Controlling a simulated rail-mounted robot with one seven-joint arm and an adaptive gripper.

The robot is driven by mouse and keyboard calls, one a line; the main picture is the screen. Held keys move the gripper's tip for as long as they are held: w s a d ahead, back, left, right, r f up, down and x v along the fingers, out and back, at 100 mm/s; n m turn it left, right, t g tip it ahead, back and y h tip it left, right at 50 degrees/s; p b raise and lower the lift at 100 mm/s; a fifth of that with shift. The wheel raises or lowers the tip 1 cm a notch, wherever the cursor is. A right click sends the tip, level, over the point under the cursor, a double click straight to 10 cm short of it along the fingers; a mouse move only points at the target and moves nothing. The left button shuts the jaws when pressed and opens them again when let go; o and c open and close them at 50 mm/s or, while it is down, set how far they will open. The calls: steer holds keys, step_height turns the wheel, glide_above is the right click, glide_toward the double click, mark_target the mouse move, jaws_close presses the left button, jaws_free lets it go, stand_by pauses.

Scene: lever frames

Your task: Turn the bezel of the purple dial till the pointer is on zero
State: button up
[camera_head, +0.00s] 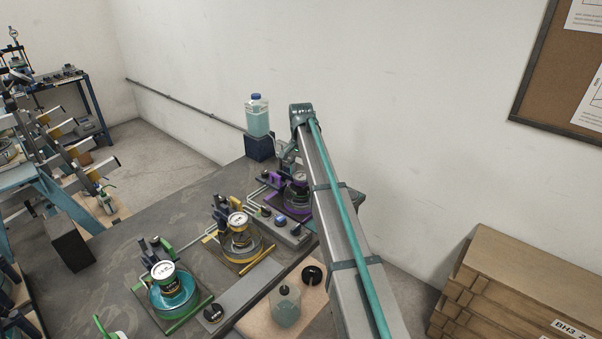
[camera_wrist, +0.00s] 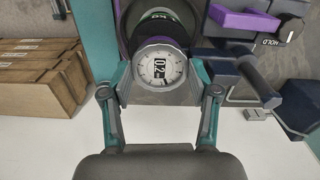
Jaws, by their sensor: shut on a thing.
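The purple dial (camera_wrist: 160,66) shows in the wrist view as a round white face with dark marks and the figures "02" in a dark window. My gripper (camera_wrist: 160,83) has its two teal and grey fingers on either side of the dial's rim, shut on the bezel. The pointer is too small to read against the scale. In the head view the purple lever frame (camera_head: 293,210) stands at the far end of the bench, and my arm partly covers it. My gripper is mostly hidden there behind the arm.
A yellow frame (camera_head: 258,262) and a green frame (camera_head: 190,318) with their own dials stand nearer on the bench. A bottle of pale liquid (camera_head: 257,121) stands on a dark block behind. Wooden boxes (camera_head: 530,290) are stacked at the right.

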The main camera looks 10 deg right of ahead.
mark_target(301, 175)
steer(key=m+b, duration=0.1)
steer(key=m, duration=0.5)
steer(key=m+b, duration=0.1)
steer(key=m, duration=0.5)
stand_by(0.5)
steer(key=o, duration=0.9)
steer(key=shift+r, duration=0.1)
step_height(301, 175, up, 12)
steer(key=shift+f, duration=0.1)
